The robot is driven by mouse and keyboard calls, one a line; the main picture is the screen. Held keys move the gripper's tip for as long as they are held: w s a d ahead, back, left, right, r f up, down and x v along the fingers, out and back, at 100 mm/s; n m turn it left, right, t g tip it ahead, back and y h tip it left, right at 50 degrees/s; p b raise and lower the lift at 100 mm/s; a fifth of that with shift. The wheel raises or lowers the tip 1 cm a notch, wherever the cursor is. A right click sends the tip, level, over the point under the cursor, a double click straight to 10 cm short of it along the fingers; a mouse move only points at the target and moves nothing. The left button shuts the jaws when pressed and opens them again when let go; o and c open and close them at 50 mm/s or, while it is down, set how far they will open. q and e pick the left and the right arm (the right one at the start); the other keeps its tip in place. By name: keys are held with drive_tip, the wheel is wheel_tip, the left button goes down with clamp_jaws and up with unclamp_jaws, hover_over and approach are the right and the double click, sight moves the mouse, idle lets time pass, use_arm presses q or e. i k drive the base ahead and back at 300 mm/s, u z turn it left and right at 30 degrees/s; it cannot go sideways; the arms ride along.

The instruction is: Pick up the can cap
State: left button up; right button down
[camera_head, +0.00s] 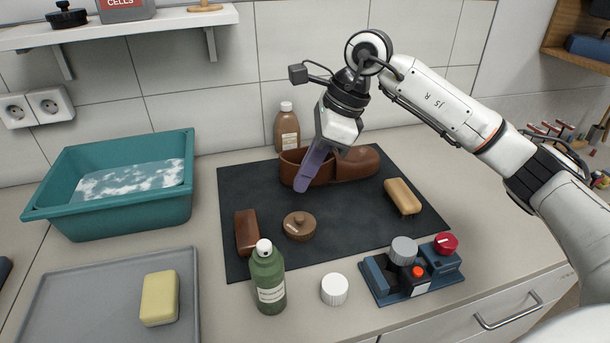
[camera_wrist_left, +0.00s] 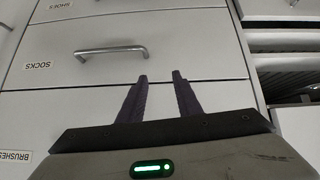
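A round brown lid with a small knob (camera_head: 299,225) lies on the dark mat (camera_head: 350,225), in front of the brown shoe. A white ribbed cap (camera_head: 334,289) stands on the counter in front of the mat. I cannot tell for certain which of these is the can cap. My right gripper (camera_head: 302,187) points down over the mat, behind the brown lid and in front of the shoe; its fingers are seen edge-on, so their gap is hidden. My left gripper (camera_wrist_left: 160,77) shows in the left wrist view, open and empty, facing the drawers.
A brown shoe (camera_head: 355,166), a brush (camera_head: 402,196) and a brown block (camera_head: 246,232) lie on the mat. A green bottle (camera_head: 268,280) and a blue device with knobs (camera_head: 412,272) stand at the front. A teal water basin (camera_head: 120,212) and grey tray (camera_head: 85,300) are left.

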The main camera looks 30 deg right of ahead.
sight(334, 292)
drive_tip(key=k, duration=1)
